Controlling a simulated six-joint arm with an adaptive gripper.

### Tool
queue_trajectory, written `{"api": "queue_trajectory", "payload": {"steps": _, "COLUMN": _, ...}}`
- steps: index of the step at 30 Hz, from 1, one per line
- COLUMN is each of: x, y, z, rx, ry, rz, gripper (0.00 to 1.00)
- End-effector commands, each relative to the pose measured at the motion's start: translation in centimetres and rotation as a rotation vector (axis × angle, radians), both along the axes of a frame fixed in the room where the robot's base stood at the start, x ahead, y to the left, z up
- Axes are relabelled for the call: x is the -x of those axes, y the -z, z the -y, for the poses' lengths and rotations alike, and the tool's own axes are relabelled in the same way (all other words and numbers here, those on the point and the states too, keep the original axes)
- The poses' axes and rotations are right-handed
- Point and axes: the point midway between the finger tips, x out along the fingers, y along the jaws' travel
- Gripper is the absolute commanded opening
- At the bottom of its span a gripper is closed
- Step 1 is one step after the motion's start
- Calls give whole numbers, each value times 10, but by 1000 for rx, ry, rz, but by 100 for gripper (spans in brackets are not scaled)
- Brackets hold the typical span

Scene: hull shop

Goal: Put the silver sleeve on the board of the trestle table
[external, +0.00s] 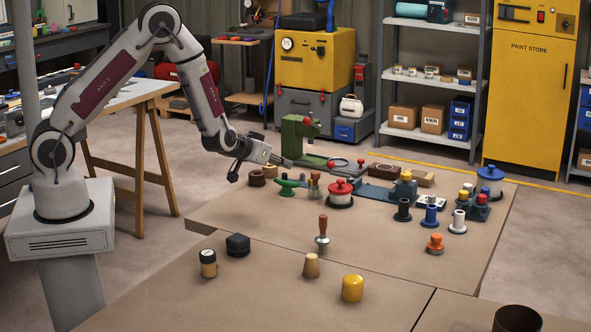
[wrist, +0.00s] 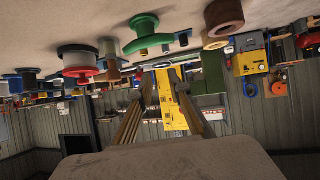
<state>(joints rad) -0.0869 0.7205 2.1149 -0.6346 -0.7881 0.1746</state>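The silver sleeve (external: 457,222), a pale flanged tube, stands upright at the right of the brown workbench (external: 370,250). A blue sleeve (external: 431,216) and a black sleeve (external: 403,210) stand to its left. The trestle table (external: 160,150) is at the left behind my arm; its pale board (external: 135,93) is partly hidden by my arm. My gripper (external: 286,162) is above the bench's back left part, far left of the silver sleeve. In the wrist view my gripper (wrist: 161,76) shows its fingers apart with nothing between them. I cannot pick out the silver sleeve there.
A red-lidded pot (external: 339,193), a green knobbed part (external: 286,186) and a green vice (external: 300,135) stand near my gripper. An orange knobbed part (external: 435,244) stands in front. The bench's middle is mostly clear.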

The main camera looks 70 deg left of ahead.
Motion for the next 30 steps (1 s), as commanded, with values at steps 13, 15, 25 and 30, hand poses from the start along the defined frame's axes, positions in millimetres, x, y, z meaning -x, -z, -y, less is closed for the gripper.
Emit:
{"api": "queue_trajectory", "payload": {"steps": 13, "x": 10, "y": -79, "z": 60, "rx": 132, "ry": 163, "rz": -31, "gripper": 19}}
{"api": "queue_trajectory", "payload": {"steps": 15, "x": 16, "y": -90, "z": 69, "rx": 149, "ry": 191, "rz": -42, "gripper": 19}}
{"api": "queue_trajectory", "payload": {"steps": 25, "x": 53, "y": -142, "z": 112, "rx": 208, "ry": 317, "rz": -97, "gripper": 19}}
{"api": "queue_trajectory", "payload": {"steps": 30, "x": 79, "y": -165, "z": 130, "rx": 227, "ry": 376, "rz": -133, "gripper": 19}}
